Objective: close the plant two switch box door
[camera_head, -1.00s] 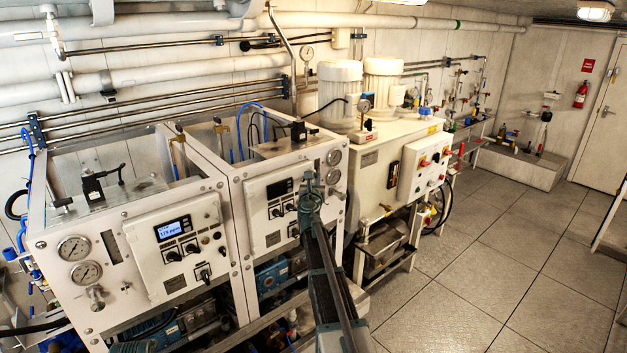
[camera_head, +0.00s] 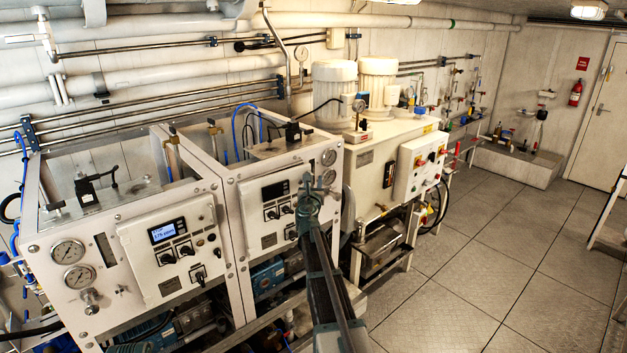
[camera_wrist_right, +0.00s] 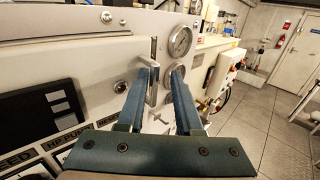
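The plant two switch box (camera_head: 268,212) is the white panel with a dark display and black knobs on the right-hand machine. Its door front stands near the machine's face; I cannot tell how far it is open. In the right wrist view its dark display (camera_wrist_right: 38,125) and printed labels show at the left. My right gripper (camera_head: 314,180) is in front of the machine, just right of the switch box. In the right wrist view my right gripper (camera_wrist_right: 164,70) has its fingers apart, with a pale metal edge beside the left fingertip. My left gripper is out of view.
The left machine has a similar switch box (camera_head: 175,247) with a lit screen. Gauges (camera_wrist_right: 180,41) sit close beyond my right gripper. A white tank unit (camera_head: 375,160) with a control box (camera_head: 420,163) stands to the right. The tiled floor (camera_head: 480,270) at right is clear.

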